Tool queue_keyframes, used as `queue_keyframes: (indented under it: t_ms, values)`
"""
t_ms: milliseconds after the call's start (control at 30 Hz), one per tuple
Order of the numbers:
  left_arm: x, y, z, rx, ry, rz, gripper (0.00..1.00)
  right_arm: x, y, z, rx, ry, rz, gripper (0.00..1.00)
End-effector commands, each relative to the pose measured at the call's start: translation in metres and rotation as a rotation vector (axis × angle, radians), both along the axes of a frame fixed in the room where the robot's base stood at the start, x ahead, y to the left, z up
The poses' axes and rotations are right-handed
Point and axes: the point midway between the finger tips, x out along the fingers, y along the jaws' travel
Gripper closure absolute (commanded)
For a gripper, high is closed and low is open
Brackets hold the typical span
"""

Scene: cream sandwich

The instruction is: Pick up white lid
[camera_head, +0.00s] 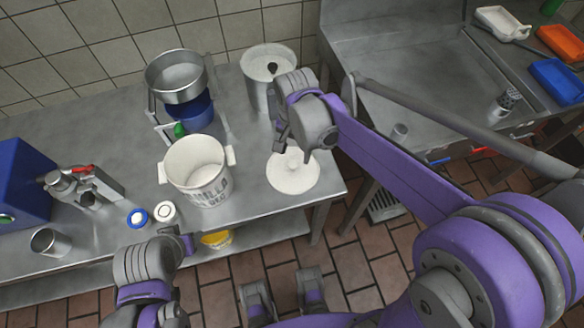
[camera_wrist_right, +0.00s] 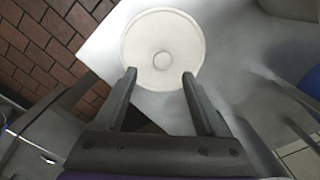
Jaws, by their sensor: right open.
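The white lid (camera_head: 293,173) is a round disc with a small central knob, lying flat on the metal table near its right corner. It also shows in the right wrist view (camera_wrist_right: 163,32). My right gripper (camera_head: 285,145) is above the lid in the head view and hides part of its far side. In the wrist view its two fingers (camera_wrist_right: 160,78) are apart and empty, with the tips over the lid's near edge and the knob ahead between them. My left arm is at the bottom of the head view; its fingers cannot be made out clearly.
A white bucket (camera_head: 197,168) with lettering stands left of the lid. A metal pot (camera_head: 258,92) is behind it. A sieve-like steel pan (camera_head: 176,78) sits over a blue bowl (camera_head: 190,113). Two small jars (camera_head: 164,212) stand near the front edge. A sink counter (camera_head: 420,70) is at right.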

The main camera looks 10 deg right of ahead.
Motion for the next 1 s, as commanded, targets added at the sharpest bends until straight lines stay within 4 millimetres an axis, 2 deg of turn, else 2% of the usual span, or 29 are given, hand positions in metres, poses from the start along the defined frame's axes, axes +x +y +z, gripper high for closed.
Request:
queue_keyframes:
  t_ms: [167,400,700,767,1000]
  values:
    - [0.0,0.0,-0.002,0.0,0.001,0.0,0.5,0.001,0.002,-0.016,0.0,0.0,0.001,0.28]
    - [-0.001,0.0,-0.008,0.0,0.002,0.0,0.5,0.002,0.004,-0.05,0.0,-0.001,0.0,0.28]
    - [-0.001,0.0,-0.008,0.0,0.002,0.0,0.5,0.002,0.004,-0.056,0.0,-0.001,0.001,0.28]
    - [-0.001,0.0,-0.008,0.0,0.002,0.0,0.5,0.002,0.004,-0.055,0.0,-0.001,0.001,0.35]
    - [-0.001,0.0,-0.008,0.0,0.002,0.0,0.5,0.002,0.004,-0.055,0.0,-0.001,0.001,0.78]
